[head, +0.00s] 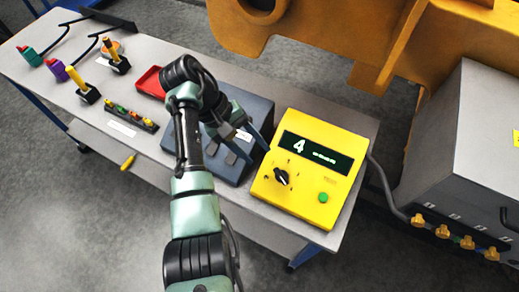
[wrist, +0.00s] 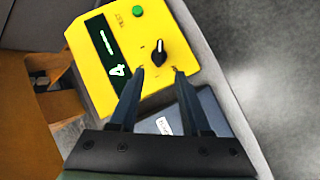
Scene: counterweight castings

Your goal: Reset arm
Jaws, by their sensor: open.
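My gripper (head: 257,150) is open and empty at the left edge of the yellow box (head: 325,140). In the wrist view, my gripper's (wrist: 160,73) two fingers point at the yellow box (wrist: 95,50), with the black knob (wrist: 158,53) ahead between the fingertips. The knob (head: 281,176) also shows in the head view, clear of the fingers. The box has a dark display (head: 316,153) reading a large 4 and a green button (head: 323,197). My arm reaches over the bench from the bottom of the head view.
A blue-grey case (head: 225,172) lies under my gripper, partly hidden. A red tray (head: 150,82), a strip of coloured buttons (head: 131,117) and yellow-handled levers (head: 88,92) are on the bench (head: 60,60). A large orange casting (head: 330,45) and a grey cabinet (head: 465,150) stand beyond.

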